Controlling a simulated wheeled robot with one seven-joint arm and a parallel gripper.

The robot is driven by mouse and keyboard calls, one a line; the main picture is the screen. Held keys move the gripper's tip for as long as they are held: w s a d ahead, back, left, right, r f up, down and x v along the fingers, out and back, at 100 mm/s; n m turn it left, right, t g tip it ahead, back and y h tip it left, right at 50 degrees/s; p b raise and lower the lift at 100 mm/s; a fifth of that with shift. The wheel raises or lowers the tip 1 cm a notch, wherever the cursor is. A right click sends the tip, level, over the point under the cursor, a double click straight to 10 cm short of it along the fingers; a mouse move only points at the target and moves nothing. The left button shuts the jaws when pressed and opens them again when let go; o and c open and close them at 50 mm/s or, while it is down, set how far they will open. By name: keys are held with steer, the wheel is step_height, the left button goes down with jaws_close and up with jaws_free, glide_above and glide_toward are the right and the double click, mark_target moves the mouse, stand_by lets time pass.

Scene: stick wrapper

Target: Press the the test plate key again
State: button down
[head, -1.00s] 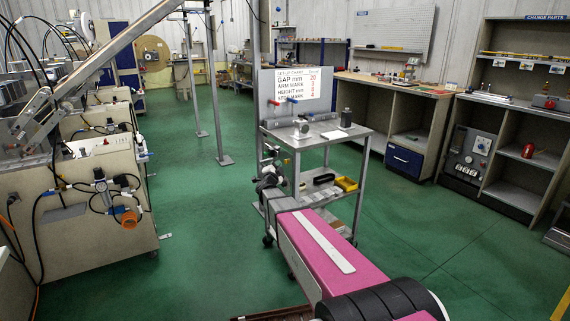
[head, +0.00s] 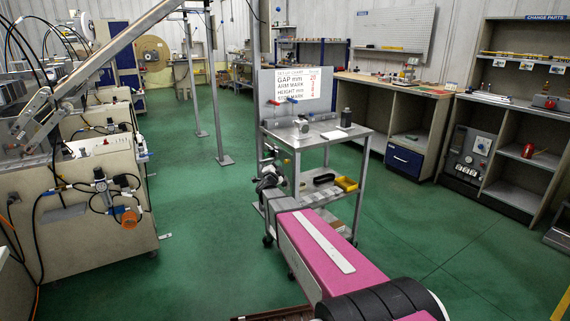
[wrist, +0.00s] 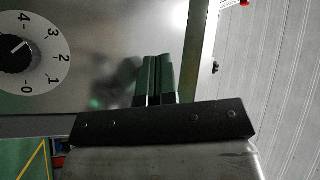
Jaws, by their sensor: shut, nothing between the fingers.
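My gripper (wrist: 157,78) shows in the wrist view as two dark green fingers lying side by side, shut and empty. They point at a grey metal panel (wrist: 110,40), whose face carries a white dial (wrist: 22,52) numbered 0 to 4, at the left edge. A faint green glow (wrist: 97,103) and a dark blur show on the panel left of the fingers. I cannot make out the test plate key, and cannot tell if the fingertips touch the panel. In the head view my pink arm reaches towards the trolley, and its fingers cannot be made out.
A metal trolley (head: 338,138) with a set-up chart (head: 300,91) stands ahead. A beige machine (head: 95,205) is at left. An open cabinet (head: 520,175) with a dial unit (head: 470,155) is at right. Green floor (head: 410,230) is clear between trolley and cabinet.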

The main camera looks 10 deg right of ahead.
steer(key=shift+d, duration=0.15)
stand_by(0.4)
steer(key=shift+w+d, duration=0.15)
steer(key=shift+d, duration=0.1)
steer(key=shift+w+d, duration=0.15)
steer(key=shift+d, duration=0.3)
stand_by(1.1)
steer(key=shift+a, duration=0.15)
steer(key=shift+s+a, duration=0.3)
steer(key=shift+a, duration=0.4)
steer(key=shift+a, duration=0.1)
steer(key=a, duration=0.1)
steer(key=s+a, duration=0.1)
steer(key=a, duration=0.2)
steer(key=shift+s+a, duration=0.25)
steer(key=shift+s, duration=0.05)
stand_by(0.5)
